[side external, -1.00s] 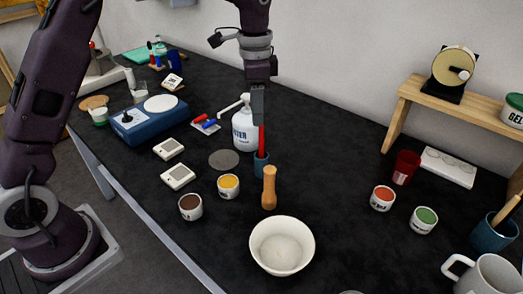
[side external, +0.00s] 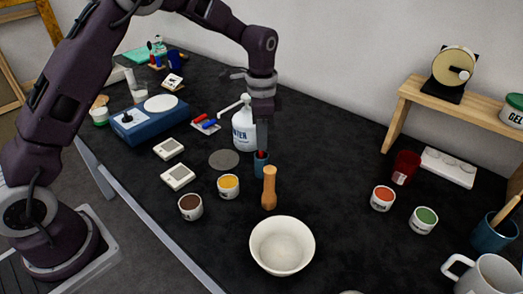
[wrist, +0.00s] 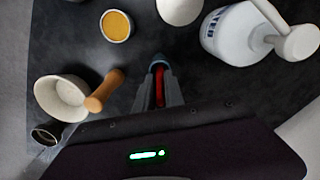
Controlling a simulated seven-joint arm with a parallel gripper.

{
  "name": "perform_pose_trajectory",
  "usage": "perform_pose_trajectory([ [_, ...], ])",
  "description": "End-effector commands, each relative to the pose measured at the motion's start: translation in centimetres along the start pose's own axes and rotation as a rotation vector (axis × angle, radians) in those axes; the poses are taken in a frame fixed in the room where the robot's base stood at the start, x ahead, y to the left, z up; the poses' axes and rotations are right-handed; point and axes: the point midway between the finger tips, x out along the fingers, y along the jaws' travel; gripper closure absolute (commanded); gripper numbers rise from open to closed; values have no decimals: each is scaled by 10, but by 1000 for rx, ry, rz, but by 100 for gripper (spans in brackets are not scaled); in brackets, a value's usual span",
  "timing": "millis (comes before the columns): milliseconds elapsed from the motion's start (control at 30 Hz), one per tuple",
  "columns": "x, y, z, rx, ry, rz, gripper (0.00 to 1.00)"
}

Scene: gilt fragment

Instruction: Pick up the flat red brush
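The flat red brush (side external: 261,154) stands in a small blue cup (side external: 261,167) near the middle of the table. Only a little red shows in the side view, just under my gripper (side external: 262,148). In the wrist view the red brush handle (wrist: 160,90) lies between the two fingers of my gripper (wrist: 160,84), with the cup (wrist: 158,61) beyond their tips. The fingers flank the handle closely. I cannot tell whether they press on it. The brush's lower end is hidden in the cup.
A white bottle (side external: 243,128) stands close behind the cup. A wooden-handled tool (side external: 269,188), a white bowl (side external: 282,247), a yellow paint pot (side external: 228,186) and a brown pot (side external: 190,206) are in front. The table right of the cup is clear up to a red cup (side external: 404,168).

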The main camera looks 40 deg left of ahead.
Motion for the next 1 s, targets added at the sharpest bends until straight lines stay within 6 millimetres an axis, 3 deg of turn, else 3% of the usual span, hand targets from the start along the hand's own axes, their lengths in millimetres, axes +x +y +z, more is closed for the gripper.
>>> perform_pose_trajectory([
  [367,-4,0,0,0,1,-1,100],
  [733,-88,0,0,-1,1,-1,100],
  [833,-95,5,12,-2,-48,45,100],
  [1000,-96,25,49,-2,-197,194,100],
])
